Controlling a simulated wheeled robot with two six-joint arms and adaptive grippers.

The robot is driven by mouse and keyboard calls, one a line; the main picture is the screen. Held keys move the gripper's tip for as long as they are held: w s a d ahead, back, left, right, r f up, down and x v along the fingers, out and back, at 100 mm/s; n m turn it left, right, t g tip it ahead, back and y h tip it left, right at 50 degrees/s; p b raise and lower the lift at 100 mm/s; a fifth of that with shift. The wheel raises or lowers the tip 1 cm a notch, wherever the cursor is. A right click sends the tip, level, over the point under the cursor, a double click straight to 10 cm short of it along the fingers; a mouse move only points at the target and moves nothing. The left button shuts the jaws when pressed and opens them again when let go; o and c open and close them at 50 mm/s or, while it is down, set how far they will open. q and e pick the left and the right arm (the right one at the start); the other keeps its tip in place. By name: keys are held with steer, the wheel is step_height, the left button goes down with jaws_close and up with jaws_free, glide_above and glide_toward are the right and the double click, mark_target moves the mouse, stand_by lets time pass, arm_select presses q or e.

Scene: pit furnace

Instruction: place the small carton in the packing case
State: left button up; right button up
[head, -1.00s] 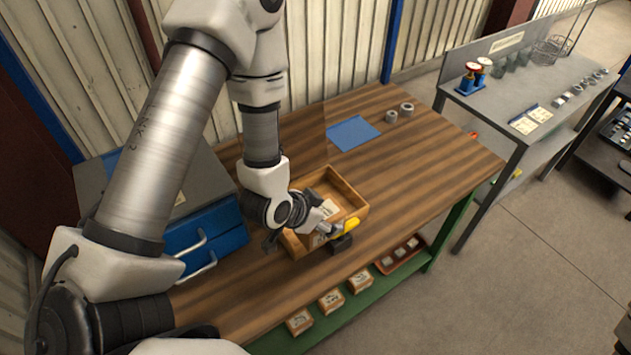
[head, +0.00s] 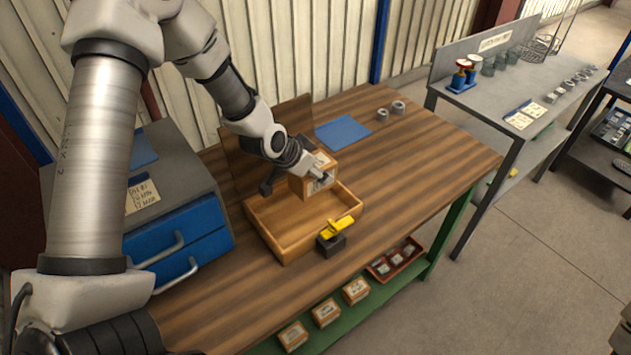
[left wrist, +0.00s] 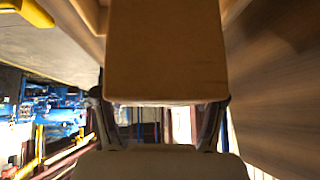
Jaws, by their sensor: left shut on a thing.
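The small carton (head: 313,181) is a brown box with a white label on top. My left gripper (head: 308,172) is shut on it, and it fills the upper middle of the left wrist view (left wrist: 167,50) between the two fingers. The packing case, which I take to be the open wooden box (head: 262,237) on the bench, shows a bare floor at its left and front. The carton overlaps the case's back right part in the head view and looks raised; its exact height is unclear.
A yellow-topped tool on a black block (head: 331,246) stands at the case's front right edge. A blue drawer cabinet (head: 180,235) stands left. A blue sheet (head: 343,132) and two grey rings (head: 390,111) lie behind. The bench's right side is clear.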

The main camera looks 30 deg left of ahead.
mark_target(316, 181)
arm_select(q)
step_height(316, 181, down, 3)
steer(key=shift+f+b, duration=0.15)
steer(key=shift+b, duration=0.9)
steer(key=shift+w, duration=0.15)
steer(key=shift+s, duration=0.2)
steer(key=shift+w+f, duration=0.15)
steer(key=shift+f, duration=0.3)
steer(key=o, duration=1.8)
steer(key=shift+r, duration=0.1)
arm_select(e)
step_height(316, 181, down, 3)
steer(key=shift+f, duration=0.2)
